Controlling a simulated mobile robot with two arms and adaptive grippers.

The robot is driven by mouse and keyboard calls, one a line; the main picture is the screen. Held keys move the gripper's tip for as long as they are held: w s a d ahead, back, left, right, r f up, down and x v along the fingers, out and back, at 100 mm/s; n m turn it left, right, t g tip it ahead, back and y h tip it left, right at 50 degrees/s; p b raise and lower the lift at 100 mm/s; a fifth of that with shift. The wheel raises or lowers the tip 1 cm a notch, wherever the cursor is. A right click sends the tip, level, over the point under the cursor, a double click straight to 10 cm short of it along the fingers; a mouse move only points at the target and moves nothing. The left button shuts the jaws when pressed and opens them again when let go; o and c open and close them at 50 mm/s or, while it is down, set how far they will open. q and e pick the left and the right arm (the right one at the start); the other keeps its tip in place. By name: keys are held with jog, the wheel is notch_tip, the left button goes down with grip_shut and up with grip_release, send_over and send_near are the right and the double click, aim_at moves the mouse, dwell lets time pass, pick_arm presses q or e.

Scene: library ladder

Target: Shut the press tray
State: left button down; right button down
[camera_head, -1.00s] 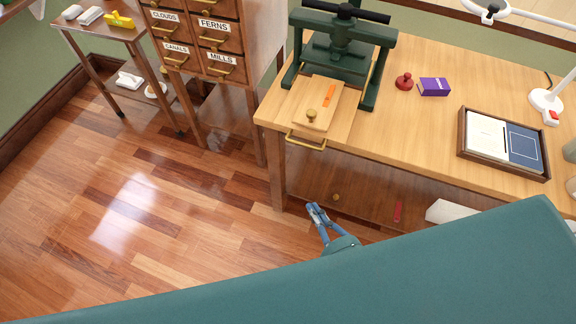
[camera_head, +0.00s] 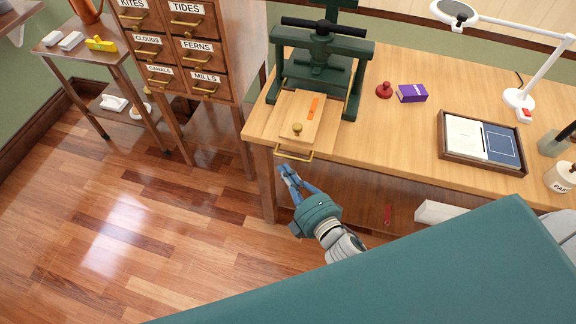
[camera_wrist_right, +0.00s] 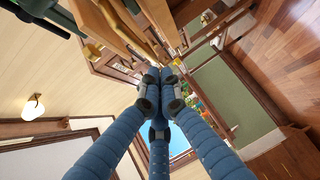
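The press tray (camera_head: 276,138) is a light wooden slab sticking out from the dark green press (camera_head: 319,62) over the table's front edge. A brass bar handle (camera_head: 294,156) is on its front. On the tray lies a wooden board (camera_head: 304,108) with a brass knob and an orange strip. My right gripper (camera_head: 287,170), with blue fingers, is just below and in front of the handle, apart from it. In the right wrist view its fingertips (camera_wrist_right: 161,80) are together with nothing seen between them. My left gripper is not in view.
On the table (camera_head: 400,128) are a red stamp-like object (camera_head: 384,90), a purple box (camera_head: 412,93), a framed tray (camera_head: 483,142) and a white lamp (camera_head: 518,100). A drawer cabinet (camera_head: 190,30) stands left of the table. The floor in front is clear.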

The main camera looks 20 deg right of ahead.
jog(key=shift+w+d+f, duration=0.2)
jog(key=shift+w+d, duration=0.25)
jog(key=shift+w, duration=0.15)
jog(key=shift+w, duration=0.1)
jog(key=w+d, duration=0.2)
jog(key=w, duration=0.1)
jog(key=w+d, duration=0.3)
jog(key=w, duration=0.1)
jog(key=w+d, duration=0.2)
jog(key=w, duration=0.2)
jog(key=shift+d, duration=0.25)
jog(key=shift+s, duration=0.1)
